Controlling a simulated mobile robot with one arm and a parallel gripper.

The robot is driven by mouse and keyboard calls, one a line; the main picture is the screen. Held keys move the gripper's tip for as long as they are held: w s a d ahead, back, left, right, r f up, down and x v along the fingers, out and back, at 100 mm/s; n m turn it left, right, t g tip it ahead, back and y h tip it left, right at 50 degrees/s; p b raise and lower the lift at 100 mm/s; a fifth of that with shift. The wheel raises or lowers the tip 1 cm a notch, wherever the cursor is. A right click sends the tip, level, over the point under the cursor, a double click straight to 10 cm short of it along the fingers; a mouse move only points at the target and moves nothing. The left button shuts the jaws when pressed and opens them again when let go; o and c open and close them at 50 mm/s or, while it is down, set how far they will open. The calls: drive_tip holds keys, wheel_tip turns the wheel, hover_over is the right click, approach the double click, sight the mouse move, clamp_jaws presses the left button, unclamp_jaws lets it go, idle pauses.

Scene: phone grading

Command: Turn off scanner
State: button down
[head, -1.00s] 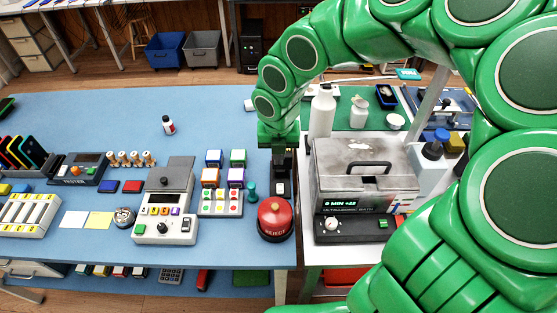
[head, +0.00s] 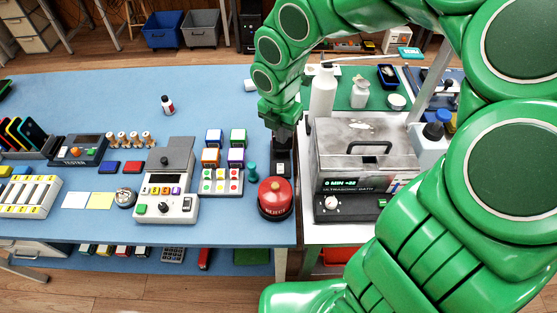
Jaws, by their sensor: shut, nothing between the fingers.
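No device in the head view carries a readable scanner label. A narrow black device (head: 281,165) with a pale patch stands behind the red bell-shaped button (head: 275,197). I cannot tell which of these is the scanner. My gripper (head: 283,139) is shut and empty, pointing down at the black device's upper end and hiding part of it. I cannot tell whether they touch.
An ultrasonic bath (head: 364,160) with a lit display stands right of my gripper, near a white bottle (head: 322,91). Coloured cubes (head: 210,157) and a button panel (head: 220,181) lie to its left. The blue table's middle back (head: 110,95) is mostly clear.

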drive_tip(key=a+n+h, duration=0.1)
drive_tip(key=n, duration=0.7)
drive_tip(key=w+a+n+h, duration=0.1)
drive_tip(key=n, duration=0.7)
drive_tip(key=a+n+g, duration=0.1)
drive_tip(key=n, duration=0.7)
drive_tip(key=shift+w+a+r+h, duration=0.25)
drive_tip(key=shift+a+h, duration=0.1)
drive_tip(key=shift+h, duration=0.05)
idle(0.5)
drive_tip(key=shift+f, duration=0.1)
hover_over(282, 170)
drive_tip(key=a, duration=0.1)
wheel_tip(282, 170, down, 12)
drive_tip(key=shift+w+r, duration=0.1)
drive_tip(key=shift+r, duration=0.05)
drive_tip(key=shift+f, duration=0.8)
